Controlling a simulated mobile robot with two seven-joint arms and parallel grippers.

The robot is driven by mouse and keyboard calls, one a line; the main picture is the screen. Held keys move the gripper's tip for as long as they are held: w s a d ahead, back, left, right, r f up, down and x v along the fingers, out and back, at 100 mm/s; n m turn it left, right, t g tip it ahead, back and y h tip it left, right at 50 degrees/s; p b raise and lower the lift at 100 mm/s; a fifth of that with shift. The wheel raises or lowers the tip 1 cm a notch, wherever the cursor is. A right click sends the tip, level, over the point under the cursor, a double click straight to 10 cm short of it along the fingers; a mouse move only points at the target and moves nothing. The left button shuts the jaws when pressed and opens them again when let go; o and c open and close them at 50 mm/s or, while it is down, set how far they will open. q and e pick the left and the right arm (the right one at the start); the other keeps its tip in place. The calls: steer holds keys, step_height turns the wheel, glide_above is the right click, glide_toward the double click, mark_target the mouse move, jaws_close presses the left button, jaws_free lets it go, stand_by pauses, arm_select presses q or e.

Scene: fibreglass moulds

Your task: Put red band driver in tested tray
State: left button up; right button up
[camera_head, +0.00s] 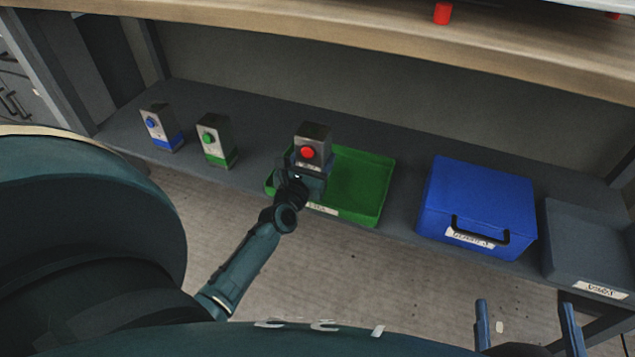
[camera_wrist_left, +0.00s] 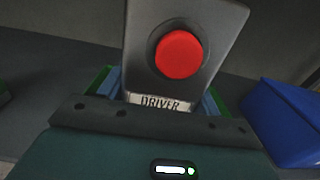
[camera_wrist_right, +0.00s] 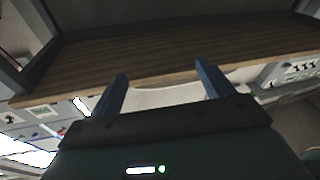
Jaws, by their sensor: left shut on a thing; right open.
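The red band driver (camera_head: 313,143) is a grey box with a red knob. My left gripper (camera_head: 312,180) is shut on it, over the left part of the green tray (camera_head: 372,190). Whether the driver touches the tray floor I cannot tell. In the left wrist view the driver (camera_wrist_left: 185,55) stands between the fingers with its "DRIVER" label showing; its band is hidden. The tray's front label is partly hidden by my gripper. My right gripper (camera_head: 527,325) is open and empty, low at the right, in front of the shelf; it also shows in the right wrist view (camera_wrist_right: 160,92).
A blue-band driver (camera_head: 162,128) and a green-band driver (camera_head: 216,140) stand on the shelf to the left. A blue lidded box (camera_head: 478,205) with a handle and a grey labelled bin (camera_head: 590,250) stand to the right. A wooden worktop (camera_head: 300,30) overhangs the shelf.

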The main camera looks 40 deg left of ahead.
arm_select(q)
steer(key=shift+f+b, duration=0.3)
steer(key=shift+f, duration=0.4)
step_height(320, 180, down, 4)
steer(key=b, duration=0.3)
steer(key=shift+r, duration=0.3)
arm_select(e)
steer(key=shift+w+a+m+y, duration=0.15)
steer(key=shift+a+m+y, duration=0.3)
steer(key=shift+m+y, duration=0.05)
steer(key=shift+f, duration=0.1)
arm_select(q)
steer(key=shift+f+b, duration=0.3)
steer(key=shift+b, duration=0.05)
steer(key=o, duration=1.3)
steer(key=shift+r, duration=0.1)
